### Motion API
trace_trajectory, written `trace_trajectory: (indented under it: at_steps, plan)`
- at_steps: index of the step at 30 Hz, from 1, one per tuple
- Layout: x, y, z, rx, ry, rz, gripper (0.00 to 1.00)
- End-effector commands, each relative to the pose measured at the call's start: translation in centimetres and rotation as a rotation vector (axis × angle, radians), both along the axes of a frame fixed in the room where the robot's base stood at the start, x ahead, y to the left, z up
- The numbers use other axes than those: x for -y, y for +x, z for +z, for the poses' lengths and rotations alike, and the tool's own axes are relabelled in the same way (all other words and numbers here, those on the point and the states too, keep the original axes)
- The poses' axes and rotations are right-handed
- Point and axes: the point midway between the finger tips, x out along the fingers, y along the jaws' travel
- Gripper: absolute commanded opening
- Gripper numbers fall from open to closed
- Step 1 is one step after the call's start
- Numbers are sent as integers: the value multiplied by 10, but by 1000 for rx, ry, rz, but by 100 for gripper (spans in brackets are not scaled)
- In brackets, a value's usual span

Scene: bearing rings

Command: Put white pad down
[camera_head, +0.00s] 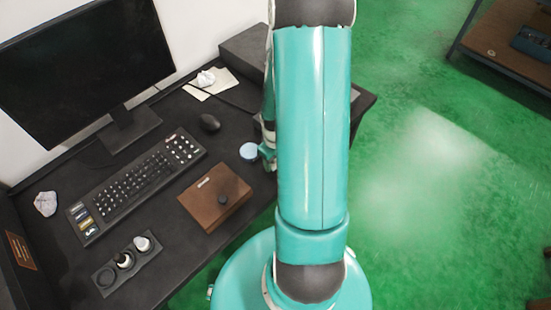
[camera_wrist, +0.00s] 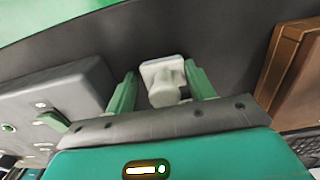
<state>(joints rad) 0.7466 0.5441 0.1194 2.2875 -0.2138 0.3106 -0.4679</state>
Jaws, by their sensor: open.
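In the wrist view, the white pad (camera_wrist: 163,80) has a squarish plate and a rounded stem, and stands on or just above the dark desk. My gripper (camera_wrist: 162,88) is open, with one green finger on each side of the pad. A narrow gap shows at the left finger; the right finger is very close to the pad, and I cannot tell if they touch.
A brown box (camera_head: 215,196) lies near the gripper, with a keyboard (camera_head: 137,185), mouse (camera_head: 210,123) and monitor (camera_head: 85,70) further left. A pale blue disc (camera_head: 249,151) is beside my gripper. A dark tray (camera_head: 128,265) holds small round pieces. A grey box (camera_wrist: 60,100) is left in the wrist view.

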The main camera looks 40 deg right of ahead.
Motion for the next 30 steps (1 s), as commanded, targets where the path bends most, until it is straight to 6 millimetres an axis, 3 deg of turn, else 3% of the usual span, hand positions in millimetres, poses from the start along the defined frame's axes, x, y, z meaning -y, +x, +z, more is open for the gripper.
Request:
trace_trajectory:
  at_steps: [1, 14, 30]
  plan:
    - [-9, 0, -6, -4, 14, 3, 66]
    - [-10, 0, 4, -2, 15, 3, 66]
    - [-4, 0, 102, 0, 5, 0, 66]
